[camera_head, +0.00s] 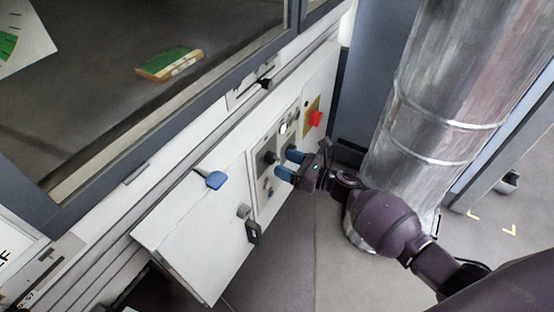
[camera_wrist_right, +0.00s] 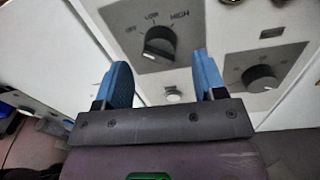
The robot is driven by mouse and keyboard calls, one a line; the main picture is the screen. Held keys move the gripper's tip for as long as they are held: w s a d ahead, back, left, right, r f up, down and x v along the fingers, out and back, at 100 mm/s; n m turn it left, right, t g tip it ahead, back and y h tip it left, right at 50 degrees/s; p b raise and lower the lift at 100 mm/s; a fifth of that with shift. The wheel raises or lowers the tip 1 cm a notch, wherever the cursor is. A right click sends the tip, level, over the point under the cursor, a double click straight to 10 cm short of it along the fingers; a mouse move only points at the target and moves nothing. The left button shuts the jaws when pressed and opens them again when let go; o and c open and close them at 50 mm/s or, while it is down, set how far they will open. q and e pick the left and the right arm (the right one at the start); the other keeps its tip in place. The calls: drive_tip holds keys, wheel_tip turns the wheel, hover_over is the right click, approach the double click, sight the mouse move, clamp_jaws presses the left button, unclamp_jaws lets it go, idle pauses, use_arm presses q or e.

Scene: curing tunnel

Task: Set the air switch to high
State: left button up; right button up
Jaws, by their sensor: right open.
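The air switch is a round black knob (camera_wrist_right: 158,42) on a grey plate marked OFF, LOW and HIGH in the right wrist view. A pale mark shows on its lower left side; I cannot tell for sure which label it points to. In the head view it appears to be the black knob (camera_head: 270,158) on the white panel, just past my fingertips. My right gripper (camera_head: 289,164) is open and empty, its blue fingers (camera_wrist_right: 164,80) apart in front of the panel. The knob shows beyond the gap between them; contact is not visible. My left gripper is not in view.
A second dial (camera_wrist_right: 260,78) sits right of the right finger. A red button (camera_head: 316,119) is on a yellow plate farther along. A large metal duct (camera_head: 440,100) stands at right.

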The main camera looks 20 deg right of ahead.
sight(278, 160)
drive_tip(key=shift+x, duration=1.6)
drive_tip(key=shift+c, duration=0.5)
drive_tip(key=c, duration=0.8)
